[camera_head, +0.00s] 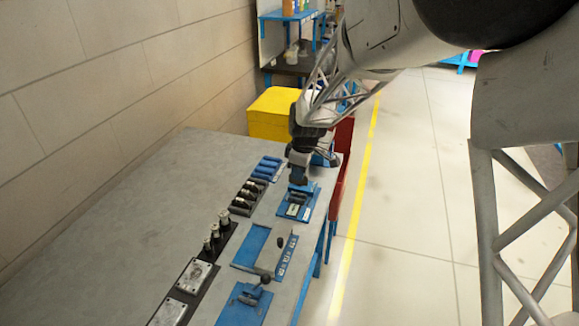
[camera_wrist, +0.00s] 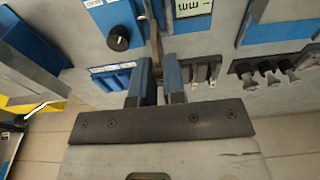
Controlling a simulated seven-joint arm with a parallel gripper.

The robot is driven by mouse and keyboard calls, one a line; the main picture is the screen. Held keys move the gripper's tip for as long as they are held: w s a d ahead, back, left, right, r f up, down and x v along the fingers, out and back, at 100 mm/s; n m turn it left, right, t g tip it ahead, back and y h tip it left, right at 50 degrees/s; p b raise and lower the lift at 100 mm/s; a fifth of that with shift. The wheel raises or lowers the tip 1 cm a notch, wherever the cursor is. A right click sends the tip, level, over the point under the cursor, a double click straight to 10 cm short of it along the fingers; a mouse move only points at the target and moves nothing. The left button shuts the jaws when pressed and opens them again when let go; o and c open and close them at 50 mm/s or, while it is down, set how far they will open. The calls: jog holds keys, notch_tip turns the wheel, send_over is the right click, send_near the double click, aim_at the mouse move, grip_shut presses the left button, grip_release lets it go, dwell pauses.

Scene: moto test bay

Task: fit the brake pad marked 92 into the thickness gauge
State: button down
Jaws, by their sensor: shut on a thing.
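My gripper (camera_head: 298,181) is low over a blue fixture (camera_head: 291,212) near the right edge of the bench. In the wrist view its two fingers (camera_wrist: 159,78) are shut on a thin brown-grey piece (camera_wrist: 155,42), seen nearly edge-on, which looks like the brake pad. I cannot read a 92 on it. Beyond the fingers is a blue unit with a white "mm" display (camera_wrist: 193,7), which appears to be the thickness gauge. Whether the pad touches or sits inside the gauge is hidden.
A black knob (camera_wrist: 118,38) is on a blue part beside the display. On the bench (camera_head: 130,200) are a blue rack (camera_head: 268,167), a dark rack of cylinders (camera_head: 243,199), a blue tray (camera_head: 250,246) and a blue fixture with a lever (camera_head: 245,303). The bench's left side is clear.

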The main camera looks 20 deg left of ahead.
jog(key=shift+f, duration=0.2)
dwell(0.4)
jog(key=shift+f, duration=2.45)
jog(key=shift+f, duration=0.65)
dwell(1.0)
jog(key=c, duration=1.1)
grip_release()
jog(key=shift+r, duration=0.1)
jog(key=shift+r, duration=3.45)
